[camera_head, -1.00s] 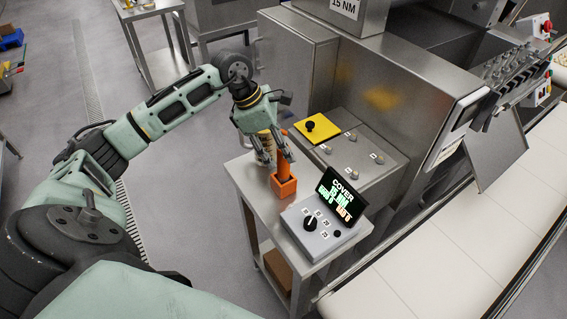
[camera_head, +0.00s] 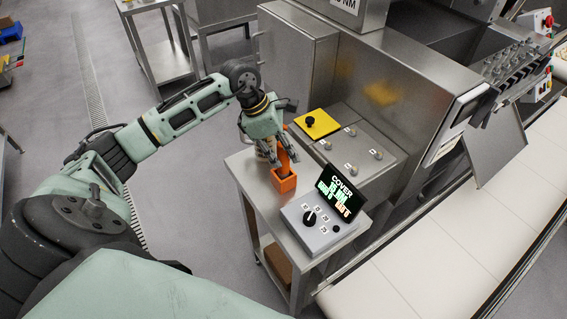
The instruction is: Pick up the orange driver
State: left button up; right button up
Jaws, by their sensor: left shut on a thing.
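The orange driver (camera_head: 288,149) stands in an orange square holder (camera_head: 283,181) on a small steel table (camera_head: 258,198). It looks slightly tilted. My left gripper (camera_head: 282,158) reaches down over the holder from the left and is shut on the driver. The driver's lower end is hidden in the holder or behind the fingers. My right gripper does not show.
A grey control box (camera_head: 318,228) with a dial and a lit display (camera_head: 341,192) stands at the table's front. A steel machine with a yellow plate (camera_head: 317,125) is behind.

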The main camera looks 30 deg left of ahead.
pick_arm(q)
jog(key=shift+r, duration=0.15)
grip_shut()
jog(key=shift+w+r, duration=0.1)
jog(key=shift+r, duration=0.15)
notch_tip(320, 180, up, 8)
jog(key=b, duration=0.3)
jog(key=shift+r, duration=0.7)
